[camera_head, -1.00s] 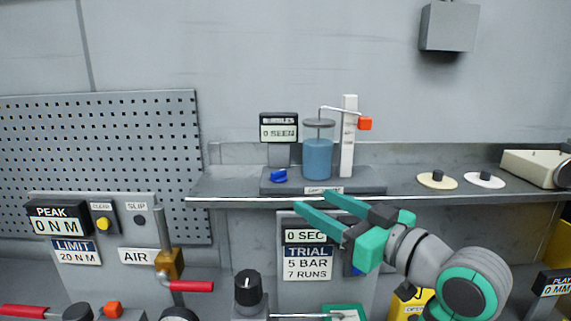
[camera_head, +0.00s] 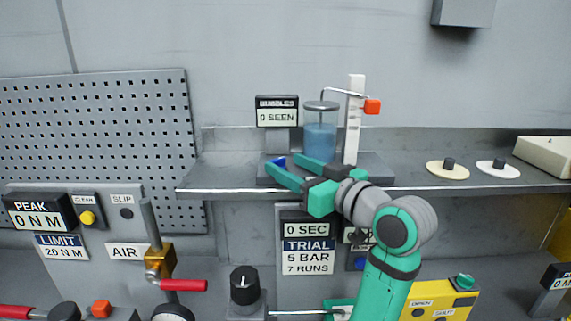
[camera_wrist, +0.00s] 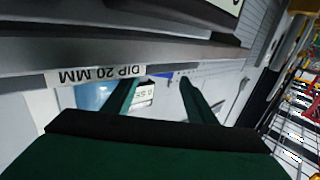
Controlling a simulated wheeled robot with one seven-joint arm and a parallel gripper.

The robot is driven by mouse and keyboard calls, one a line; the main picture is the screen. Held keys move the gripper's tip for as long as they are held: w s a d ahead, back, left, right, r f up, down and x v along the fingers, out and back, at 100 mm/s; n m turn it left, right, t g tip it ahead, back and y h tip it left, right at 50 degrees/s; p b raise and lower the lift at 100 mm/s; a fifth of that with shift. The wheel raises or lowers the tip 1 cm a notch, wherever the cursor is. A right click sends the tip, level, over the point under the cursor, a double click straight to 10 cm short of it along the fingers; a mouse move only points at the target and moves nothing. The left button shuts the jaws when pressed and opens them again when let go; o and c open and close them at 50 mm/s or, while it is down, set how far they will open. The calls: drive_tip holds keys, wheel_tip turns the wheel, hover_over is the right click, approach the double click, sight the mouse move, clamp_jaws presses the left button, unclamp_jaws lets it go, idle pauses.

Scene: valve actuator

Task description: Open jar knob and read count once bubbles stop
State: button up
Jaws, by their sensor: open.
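The jar (camera_head: 320,143) of blue liquid stands on a grey base on the shelf. The blue knob (camera_head: 279,161) sits at the base's left end. The bubble display (camera_head: 277,112) behind it reads "0 SEEN". My gripper (camera_head: 285,163) is open and empty, its two teal fingers reaching over the shelf toward the knob. In the wrist view a blue piece, apparently the knob (camera_wrist: 163,75), shows between the spread fingers (camera_wrist: 158,82). I cannot tell whether either finger touches it. No bubbles can be made out in the jar.
A white upright post (camera_head: 354,120) with an orange piece (camera_head: 372,106) stands right of the jar. The shelf edge (camera_head: 230,191) runs below my gripper. A panel below reads "0 SEC" and "TRIAL 5 BAR 7 RUNS" (camera_head: 308,256). Two discs (camera_head: 447,170) lie farther right.

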sight(277, 162)
drive_tip(key=shift+x, duration=1)
drive_tip(key=shift+s, duration=0.15)
drive_tip(key=c, duration=1.1)
drive_tip(key=shift+a, duration=0.1)
drive_tip(key=shift+m+t+h, duration=0.3)
drive_tip(key=m+t+h, duration=0.1)
drive_tip(key=h, duration=0.1)
drive_tip(key=a+m+t+h, duration=0.1)
drive_tip(key=m+h, duration=0.1)
drive_tip(key=shift+s+h, duration=0.25)
drive_tip(key=shift+h, duration=0.05)
drive_tip(key=shift+a+m+t+h, duration=0.1)
drive_tip(key=shift+m+t+h, duration=0.2)
drive_tip(key=shift+m+h, duration=0.8)
drive_tip(key=shift+a+m+t+h, duration=0.25)
drive_tip(key=shift+m+h, duration=0.45)
drive_tip(key=shift+h, duration=0.8)
drive_tip(key=shift+d, duration=0.1)
